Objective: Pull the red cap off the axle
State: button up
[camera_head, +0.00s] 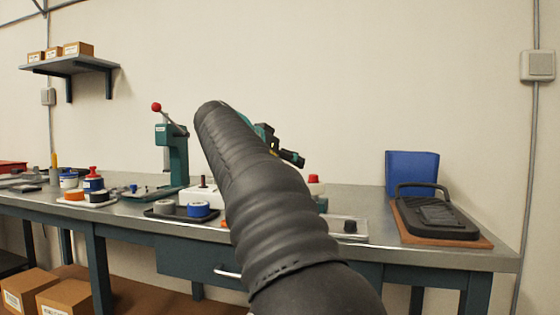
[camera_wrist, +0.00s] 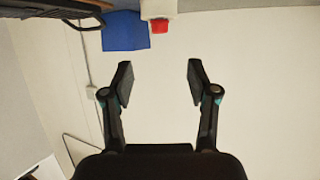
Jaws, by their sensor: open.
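The red cap (camera_head: 315,179) shows in the head view just right of my arm, above the bench top. In the wrist view the red cap (camera_wrist: 159,27) is at the top centre, against a white body (camera_wrist: 158,8); this view looks upside down. The axle itself cannot be made out. My gripper (camera_wrist: 160,80) is open and empty, its two fingers apart with the wall between and behind them. The cap lies beyond the fingertips, apart from them. In the head view my arm hides much of the gripper and the middle of the bench.
The metal bench (camera_head: 360,205) holds a blue bin (camera_head: 411,172), a black tool case (camera_head: 435,215) on a brown board, and a clear tray (camera_head: 350,238) at right. A green press (camera_head: 172,150) and several rolls and pots stand at left. The air above the bench's right is free.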

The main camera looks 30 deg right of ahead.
aim_at(312, 175)
jog(key=x, duration=1.2)
jog(key=shift+f, duration=0.1)
jog(key=shift+c, duration=0.3)
jog(key=shift+a, duration=0.1)
grip_shut()
